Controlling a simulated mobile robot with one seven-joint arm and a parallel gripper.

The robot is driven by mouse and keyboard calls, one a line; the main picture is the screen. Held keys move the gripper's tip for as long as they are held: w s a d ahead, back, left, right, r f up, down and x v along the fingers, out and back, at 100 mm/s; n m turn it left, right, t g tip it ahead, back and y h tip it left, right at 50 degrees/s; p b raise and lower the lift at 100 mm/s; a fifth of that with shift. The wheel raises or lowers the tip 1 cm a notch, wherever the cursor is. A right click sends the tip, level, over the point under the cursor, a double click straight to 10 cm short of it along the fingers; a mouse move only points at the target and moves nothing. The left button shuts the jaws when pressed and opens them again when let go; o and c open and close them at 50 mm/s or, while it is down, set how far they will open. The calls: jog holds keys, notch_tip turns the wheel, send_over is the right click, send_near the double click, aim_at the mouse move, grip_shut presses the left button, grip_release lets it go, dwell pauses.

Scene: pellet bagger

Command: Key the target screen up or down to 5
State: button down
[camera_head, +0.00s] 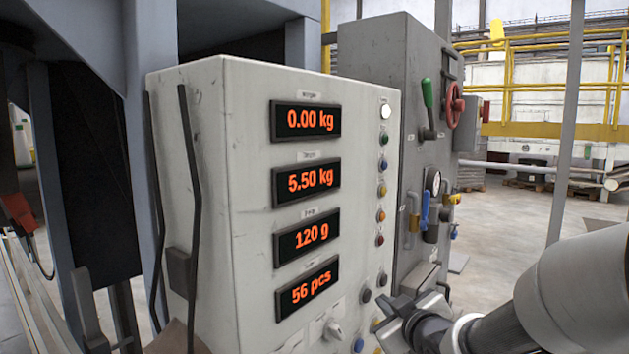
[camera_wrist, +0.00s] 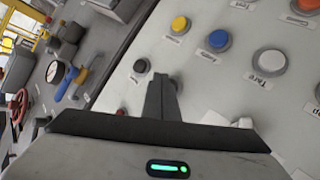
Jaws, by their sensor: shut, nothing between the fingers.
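The target screen (camera_head: 308,181) is the second of several displays on the pale grey cabinet and reads 5.50 kg in orange. Its small label is hard to read. My gripper (camera_head: 386,304) is at the cabinet's lower right, with its fingers close to two dark buttons, one left (camera_head: 366,295) and one above right (camera_head: 382,280). In the wrist view my gripper (camera_wrist: 164,80) is shut and empty. A dark button (camera_wrist: 141,66) lies just left of the fingertips, and another is partly hidden behind them. I cannot tell whether the fingers touch a button.
In the wrist view a yellow button (camera_wrist: 180,24), a blue button (camera_wrist: 217,40) and a white Tare button (camera_wrist: 269,62) stand nearby. A grey cabinet with valves (camera_head: 385,50) stands behind.

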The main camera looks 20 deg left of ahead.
jog(key=shift+a+f, duration=0.1)
dwell(0.6)
jog(key=shift+w+a+b, duration=0.15)
jog(key=shift+a+b, duration=0.15)
jog(key=shift+b, duration=0.2)
jog(key=shift+w+a+b, duration=0.1)
jog(key=shift+a+b, duration=0.2)
dwell(0.3)
jog(key=shift+d, duration=0.1)
jog(key=shift+s+d, duration=0.25)
jog(key=shift+d, duration=0.35)
jog(key=s+d+p, duration=0.2)
jog(key=d, duration=0.3)
jog(key=shift+d+p, duration=0.35)
jog(key=shift+p, duration=0.05)
